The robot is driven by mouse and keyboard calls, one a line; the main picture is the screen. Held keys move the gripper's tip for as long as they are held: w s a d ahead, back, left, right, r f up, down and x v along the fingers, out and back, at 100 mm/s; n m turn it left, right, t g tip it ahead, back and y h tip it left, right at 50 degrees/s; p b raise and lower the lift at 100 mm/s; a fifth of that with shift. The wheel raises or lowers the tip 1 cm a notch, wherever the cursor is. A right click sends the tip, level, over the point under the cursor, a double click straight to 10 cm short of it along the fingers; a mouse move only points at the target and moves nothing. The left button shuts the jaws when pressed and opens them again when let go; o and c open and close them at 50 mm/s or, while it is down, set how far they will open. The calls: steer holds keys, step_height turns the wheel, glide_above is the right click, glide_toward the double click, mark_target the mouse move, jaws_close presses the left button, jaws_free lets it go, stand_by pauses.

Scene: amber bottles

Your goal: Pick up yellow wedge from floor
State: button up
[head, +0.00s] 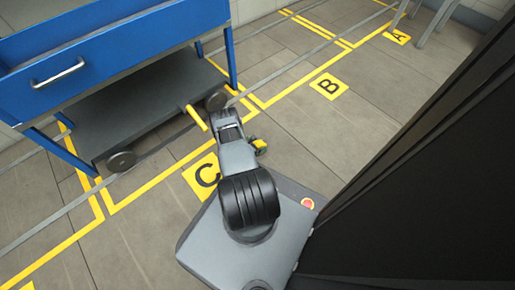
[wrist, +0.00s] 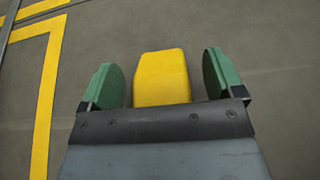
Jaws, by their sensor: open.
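The yellow wedge (wrist: 161,78) lies on the grey floor in the wrist view, centred between the two green finger pads. My gripper (wrist: 160,74) is open, with one pad on each side of the wedge and a visible gap on both sides. The wedge's near end is hidden behind the dark front edge of my gripper. I cannot tell how far the pads are above the floor. In the head view a small yellow piece (head: 259,144), which looks like the wedge, shows just right of my arm; my fingers are not clear there.
A blue cart (head: 112,50) with a grey lower shelf (head: 135,100) and wheels stands at the left, close to my arm. A short yellow bar (head: 196,118) is by its wheel. Yellow tape and the letter marks C (head: 204,175) and B (head: 328,86) lie on the floor.

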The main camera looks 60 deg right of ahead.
steer(key=shift+c, duration=0.5)
steer(key=c, duration=1.1)
